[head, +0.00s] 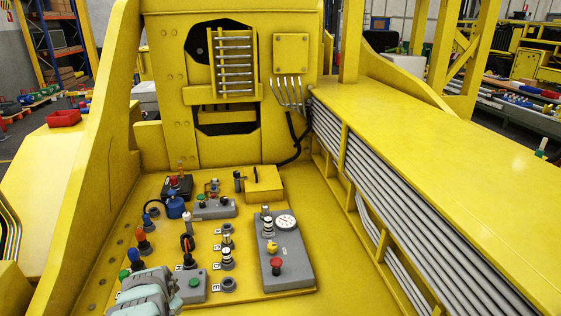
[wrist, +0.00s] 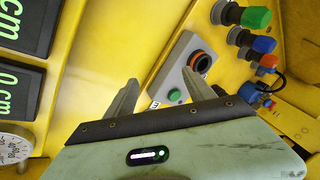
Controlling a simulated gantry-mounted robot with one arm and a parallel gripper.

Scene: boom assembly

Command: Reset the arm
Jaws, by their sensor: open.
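My gripper (wrist: 160,76) is open, its two grey fingers spread apart with nothing between them. In the wrist view, a grey control box (wrist: 172,88) with a green button and a dark, orange-ringed round fitting lies beyond the fingertips. No contact with it shows. In the head view, my pale green gripper body (head: 145,292) is at the lower left edge of the yellow panel (head: 175,228); its fingertips are not clear there. A grey box with a green button (head: 193,284) stands just right of it.
Several coloured knobs (wrist: 257,18) stand close right in the wrist view; dark green-digit displays (wrist: 20,88) are at left. A grey gauge box (head: 284,255) and a yellow box (head: 263,185) stand on the panel. Yellow boom walls (head: 85,180) flank it.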

